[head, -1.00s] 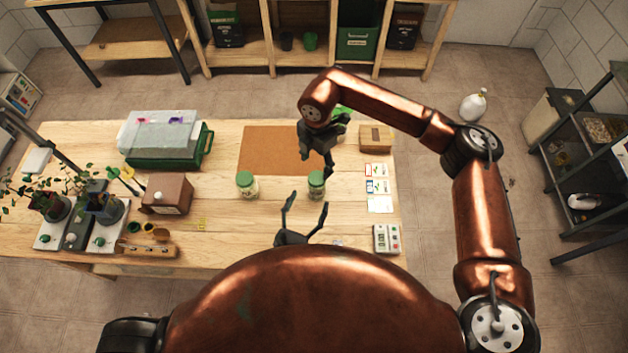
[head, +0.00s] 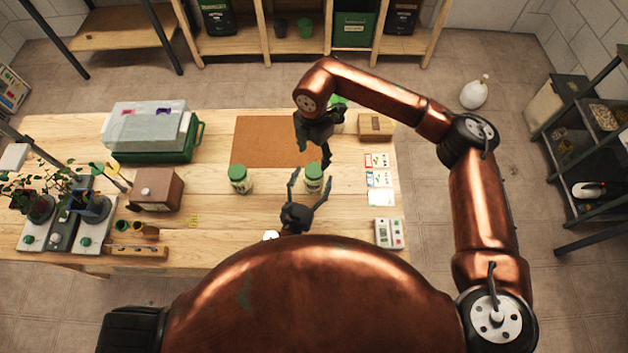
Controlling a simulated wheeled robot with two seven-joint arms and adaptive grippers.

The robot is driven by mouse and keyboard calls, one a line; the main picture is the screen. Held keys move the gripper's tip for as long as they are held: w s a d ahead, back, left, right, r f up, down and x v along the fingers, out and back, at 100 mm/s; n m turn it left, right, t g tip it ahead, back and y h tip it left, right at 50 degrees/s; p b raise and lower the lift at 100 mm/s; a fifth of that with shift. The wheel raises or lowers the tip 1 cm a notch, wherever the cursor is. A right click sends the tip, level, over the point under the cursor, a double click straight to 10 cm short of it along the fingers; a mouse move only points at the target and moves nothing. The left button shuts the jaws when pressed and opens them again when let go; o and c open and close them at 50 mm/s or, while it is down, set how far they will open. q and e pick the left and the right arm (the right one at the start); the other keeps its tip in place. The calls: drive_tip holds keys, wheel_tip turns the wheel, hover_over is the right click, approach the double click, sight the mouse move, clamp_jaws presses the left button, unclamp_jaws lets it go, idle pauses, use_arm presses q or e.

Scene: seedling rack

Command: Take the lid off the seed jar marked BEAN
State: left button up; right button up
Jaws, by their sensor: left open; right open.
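Two seed jars with green lids stand on the wooden bench in the head view: a left jar (head: 240,181) and a right jar (head: 313,182). A third green-lidded container (head: 339,121) is partly hidden behind my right gripper. I cannot read which one is marked BEAN. My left gripper (head: 309,175) is open, with its fingers spread towards either side of the right jar; contact cannot be told. My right gripper (head: 326,160) points down, open, just above and behind the right jar's lid, which still sits on the jar.
A brown mat (head: 268,140) lies behind the jars. A wooden box (head: 375,126), seed cards (head: 378,179) and a scale-like device (head: 389,233) are on the right. A green crate (head: 158,150), brown box (head: 158,190) and potted seedlings (head: 92,207) are on the left.

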sight(314, 170)
use_arm(q)
drive_tip(key=shift+w+d, duration=0.25)
drive_tip(key=shift+w, duration=0.2)
drive_tip(key=c, duration=1.9)
clamp_jaws()
use_arm(e)
drive_tip(key=m, duration=0.4)
drive_tip(key=shift+s+f, duration=0.1)
drive_tip(key=shift+f, duration=0.1)
drive_tip(key=shift+m, duration=0.3)
drive_tip(key=shift+f, duration=3.8)
drive_tip(key=shift+c, duration=0.6)
